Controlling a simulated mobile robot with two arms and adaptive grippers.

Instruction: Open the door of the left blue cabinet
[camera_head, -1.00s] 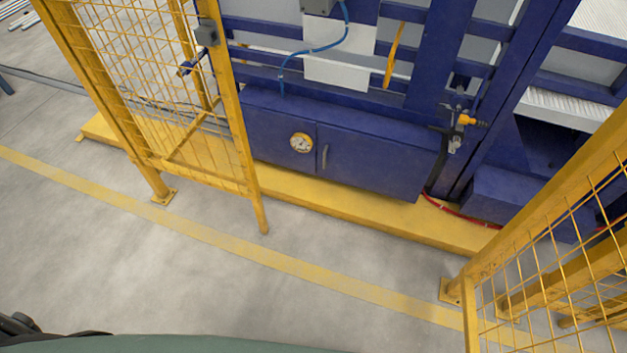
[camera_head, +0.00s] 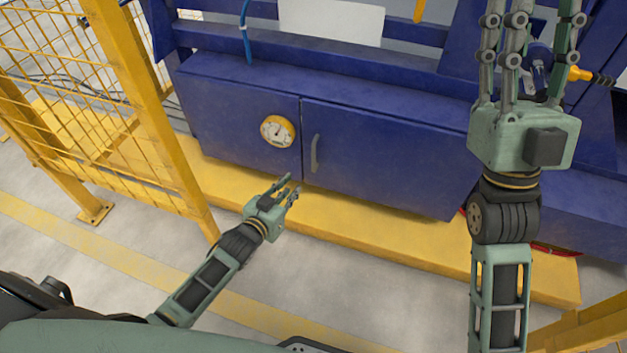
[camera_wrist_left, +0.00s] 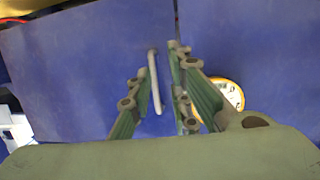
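The blue cabinet (camera_head: 240,108) stands on a yellow base with its front closed. Its door (camera_head: 390,155) has a grey vertical handle (camera_head: 314,154) near its left edge. A yellow-rimmed gauge (camera_head: 277,132) sits on the panel to the left. My left gripper (camera_head: 287,190) is open, low in front of the cabinet, below and left of the handle in the head view. In the left wrist view its fingers (camera_wrist_left: 158,65) spread on both sides of the handle (camera_wrist_left: 154,82); contact is not visible. My right gripper (camera_head: 535,50) is raised, open and empty, fingers up.
A yellow mesh fence (camera_head: 90,110) stands at the left, its post close to the cabinet. A yellow fence rail (camera_head: 590,330) shows at lower right. The yellow base (camera_head: 390,235) juts out under the cabinet. Grey floor lies in front.

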